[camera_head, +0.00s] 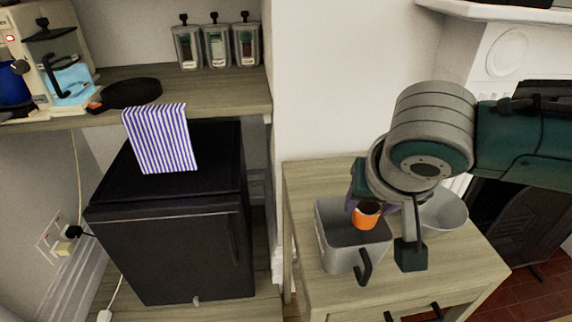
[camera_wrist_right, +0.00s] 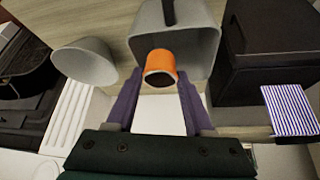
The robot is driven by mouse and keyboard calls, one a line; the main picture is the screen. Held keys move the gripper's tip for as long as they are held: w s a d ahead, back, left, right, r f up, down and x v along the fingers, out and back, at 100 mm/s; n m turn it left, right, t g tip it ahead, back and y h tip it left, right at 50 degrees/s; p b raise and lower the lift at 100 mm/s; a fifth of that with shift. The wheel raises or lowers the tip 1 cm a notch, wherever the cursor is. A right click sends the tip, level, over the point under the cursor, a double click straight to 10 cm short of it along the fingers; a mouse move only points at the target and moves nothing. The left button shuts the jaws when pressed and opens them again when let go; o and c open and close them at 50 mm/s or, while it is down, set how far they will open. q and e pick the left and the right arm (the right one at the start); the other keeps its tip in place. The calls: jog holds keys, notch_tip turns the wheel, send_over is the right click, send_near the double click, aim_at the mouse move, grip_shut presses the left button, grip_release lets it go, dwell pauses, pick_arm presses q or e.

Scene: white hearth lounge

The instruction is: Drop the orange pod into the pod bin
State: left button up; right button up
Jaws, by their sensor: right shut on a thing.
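The pod bin is a grey, open-topped square bin (camera_head: 345,257) with a black handle, standing on the wooden side table; it also shows in the right wrist view (camera_wrist_right: 203,45). My right gripper (camera_head: 360,204) is shut on the orange pod (camera_head: 367,217). In the right wrist view the pod (camera_wrist_right: 159,61) is between the purple fingers, with its dark end towards the camera. In the head view the pod appears over the bin's opening, near its back right part. The exact height above the rim is hard to tell. My left gripper is not in view.
A pale grey bowl (camera_head: 446,213) stands right of the bin on the wooden table (camera_head: 459,266). A black mini fridge (camera_head: 175,245) with a striped cloth (camera_head: 160,138) is on the left. A shelf above holds a coffee machine (camera_head: 50,55), a black round pan and several canisters (camera_head: 216,45).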

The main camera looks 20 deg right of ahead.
jog(key=shift+f, duration=0.1)
jog(key=o, duration=1.4)
jog(key=shift+p+v, duration=1.75)
jog(key=shift+v, duration=3.25)
